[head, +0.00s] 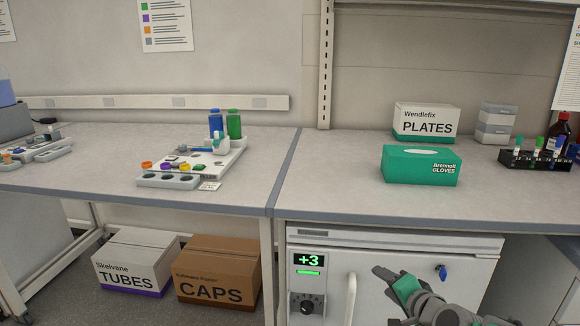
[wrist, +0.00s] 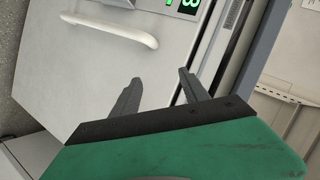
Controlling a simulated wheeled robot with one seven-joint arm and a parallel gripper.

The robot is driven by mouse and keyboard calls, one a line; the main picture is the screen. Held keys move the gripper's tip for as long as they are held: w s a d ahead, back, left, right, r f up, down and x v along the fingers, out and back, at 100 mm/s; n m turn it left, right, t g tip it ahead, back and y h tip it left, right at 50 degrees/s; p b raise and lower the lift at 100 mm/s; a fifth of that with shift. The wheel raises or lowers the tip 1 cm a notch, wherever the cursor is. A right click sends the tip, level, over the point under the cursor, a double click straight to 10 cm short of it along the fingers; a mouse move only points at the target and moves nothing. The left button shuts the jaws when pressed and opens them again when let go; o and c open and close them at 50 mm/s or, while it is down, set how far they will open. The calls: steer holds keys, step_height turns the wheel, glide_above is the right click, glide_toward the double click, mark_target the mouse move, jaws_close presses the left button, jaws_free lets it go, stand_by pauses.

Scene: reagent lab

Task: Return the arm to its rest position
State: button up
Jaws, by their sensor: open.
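My gripper (wrist: 155,92) shows in the wrist view with its two dark fingers apart and nothing between them. Beyond the fingers are the door of the under-bench fridge (wrist: 85,85) and its white handle (wrist: 110,28). In the head view my arm, with a green section (head: 408,290), reaches up from the bottom right in front of the fridge (head: 330,262), below the bench top. The fridge door looks shut, and its display (head: 309,260) reads +3. In the head view I cannot make out the two fingers separately.
On the right bench stand a green glove box (head: 420,164), a PLATES box (head: 427,121) and a dark tube rack (head: 535,160). The left bench holds a grey tray (head: 168,181) and bottles (head: 234,124). TUBES (head: 137,262) and CAPS (head: 217,271) boxes sit below. The right bench's front is clear.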

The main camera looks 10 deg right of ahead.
steer(key=s+a+r+n+g+y+p, duration=0.1)
steer(key=s+a+r+n+g+p, duration=0.2)
steer(key=a+r+n+g+p, duration=0.5)
steer(key=s+a+r+n+g+h+p, duration=0.1)
steer(key=s+a+r+n+p, duration=0.3)
steer(key=s+a+r+p, duration=0.5)
steer(key=s+r+h+p, duration=0.1)
steer(key=s+r+p, duration=0.1)
steer(key=s, duration=0.2)
steer(key=shift+a+r+g, duration=0.25)
steer(key=shift+r+g, duration=0.1)
steer(key=shift+g, duration=0.05)
